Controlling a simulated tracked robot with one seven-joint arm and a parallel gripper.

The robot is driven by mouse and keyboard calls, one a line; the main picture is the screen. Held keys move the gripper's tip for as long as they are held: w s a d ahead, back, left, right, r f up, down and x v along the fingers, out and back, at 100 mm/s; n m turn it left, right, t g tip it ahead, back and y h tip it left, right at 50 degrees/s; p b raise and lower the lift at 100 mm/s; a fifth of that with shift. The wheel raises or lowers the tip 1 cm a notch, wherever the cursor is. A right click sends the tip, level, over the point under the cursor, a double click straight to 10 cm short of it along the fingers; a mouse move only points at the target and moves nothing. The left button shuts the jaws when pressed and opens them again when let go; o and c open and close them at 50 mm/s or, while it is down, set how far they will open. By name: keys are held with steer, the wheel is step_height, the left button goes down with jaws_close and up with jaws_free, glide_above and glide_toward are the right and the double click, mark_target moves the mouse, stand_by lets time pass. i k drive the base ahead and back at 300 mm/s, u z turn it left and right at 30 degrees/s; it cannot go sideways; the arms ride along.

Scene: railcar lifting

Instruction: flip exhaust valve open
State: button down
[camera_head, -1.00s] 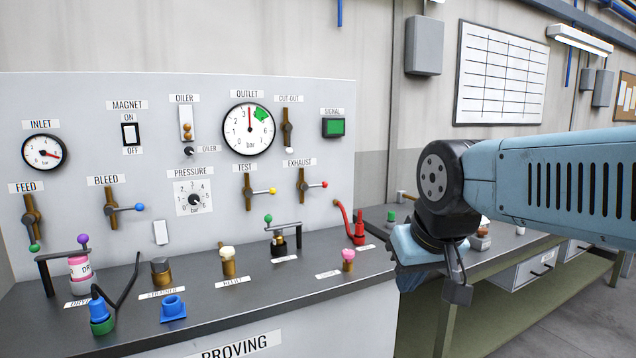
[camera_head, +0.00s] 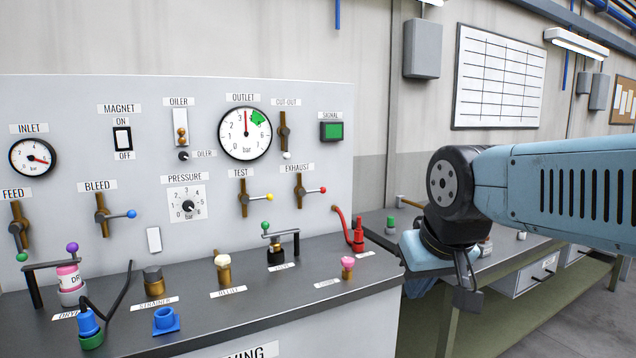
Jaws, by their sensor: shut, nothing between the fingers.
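The exhaust valve (camera_head: 299,191) is on the grey upright panel, under the EXHAUST label. Its brass body stands vertical, and its lever with a red knob (camera_head: 323,190) points right, across the body. My gripper (camera_head: 467,295) hangs below my wrist at the right, in front of the lower bench and well apart from the valve. It is shut and empty. Its fingers are small and partly hidden by the wrist.
The test valve (camera_head: 244,197) with a yellow knob is just left of the exhaust valve. Below are a red hose fitting (camera_head: 358,237) and a green-knobbed lever fitting (camera_head: 280,240) on the dark bench (camera_head: 250,312). The space between my gripper and the panel looks free.

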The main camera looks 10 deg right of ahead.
mark_target(301, 192)
steer(key=z, duration=0.3)
steer(key=i, duration=1.45)
steer(key=u, duration=0.5)
